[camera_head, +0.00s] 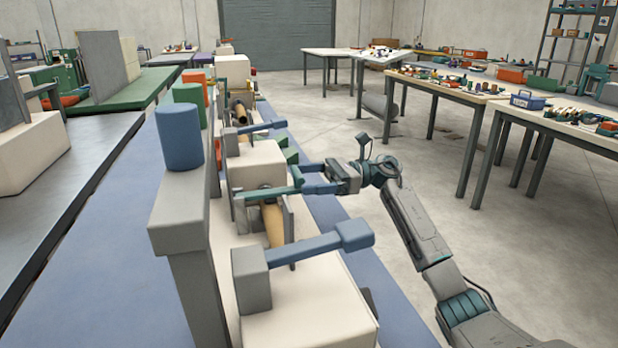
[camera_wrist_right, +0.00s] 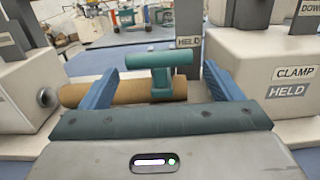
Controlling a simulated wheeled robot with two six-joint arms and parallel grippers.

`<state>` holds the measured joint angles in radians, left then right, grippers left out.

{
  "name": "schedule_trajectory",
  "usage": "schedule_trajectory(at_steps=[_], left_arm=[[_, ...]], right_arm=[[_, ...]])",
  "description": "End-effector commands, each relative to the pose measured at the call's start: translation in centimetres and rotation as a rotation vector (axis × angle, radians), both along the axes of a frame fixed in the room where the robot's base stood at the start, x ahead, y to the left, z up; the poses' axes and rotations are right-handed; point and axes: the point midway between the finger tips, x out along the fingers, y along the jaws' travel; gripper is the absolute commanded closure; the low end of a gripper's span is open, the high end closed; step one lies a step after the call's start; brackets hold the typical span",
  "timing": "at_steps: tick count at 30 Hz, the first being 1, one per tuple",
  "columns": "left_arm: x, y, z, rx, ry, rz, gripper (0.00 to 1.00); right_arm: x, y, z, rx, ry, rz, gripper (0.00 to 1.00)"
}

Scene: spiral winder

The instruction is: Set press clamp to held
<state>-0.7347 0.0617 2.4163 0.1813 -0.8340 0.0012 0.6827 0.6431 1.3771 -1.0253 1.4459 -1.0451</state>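A teal T-shaped handle (camera_wrist_right: 163,68) stands upright between my right gripper's blue fingers in the right wrist view. In the head view its teal lever (camera_head: 262,195) runs left from the gripper. My right gripper (camera_head: 313,179) is open, its fingers on either side of the handle with gaps showing; in the wrist view it also shows (camera_wrist_right: 160,88). A cream block (camera_wrist_right: 285,70) on the right carries the labels CLAMP and HELD. Which lever that label belongs to I cannot tell. My left gripper is out of view.
A brown roll (camera_head: 273,225) lies beside the lever; it runs behind the handle in the wrist view. A blue lever (camera_head: 320,245) sticks out nearer, another (camera_head: 262,127) farther. A grey post with a blue cylinder (camera_head: 180,137) stands left. Open floor (camera_head: 440,170) lies to the right.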

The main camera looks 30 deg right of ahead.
Motion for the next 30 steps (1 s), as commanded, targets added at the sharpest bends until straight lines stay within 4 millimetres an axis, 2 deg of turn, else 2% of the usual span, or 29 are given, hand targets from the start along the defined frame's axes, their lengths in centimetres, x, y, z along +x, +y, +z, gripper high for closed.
schedule_trajectory(at_steps=[7, 11, 15, 21, 25, 30], left_arm=[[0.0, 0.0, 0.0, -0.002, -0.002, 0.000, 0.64], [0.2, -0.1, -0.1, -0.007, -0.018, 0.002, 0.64], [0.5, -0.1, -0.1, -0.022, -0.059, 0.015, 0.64], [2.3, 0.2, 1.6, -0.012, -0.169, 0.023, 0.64], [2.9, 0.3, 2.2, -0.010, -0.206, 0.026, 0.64], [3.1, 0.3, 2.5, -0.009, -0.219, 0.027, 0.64]], right_arm=[[-0.2, -0.8, 0.1, 0.000, -0.002, -0.002, 0.15], [-0.7, -2.8, 0.0, -0.001, 0.000, -0.005, 0.15], [-1.4, -5.6, -0.2, 0.000, 0.000, -0.004, 0.15], [-2.3, -9.0, -0.4, 0.000, 0.001, -0.003, 0.15], [-2.6, -10.1, -0.4, 0.001, -0.001, -0.002, 0.15], [-2.8, -10.5, -0.4, 0.000, -0.001, 0.000, 0.15]])
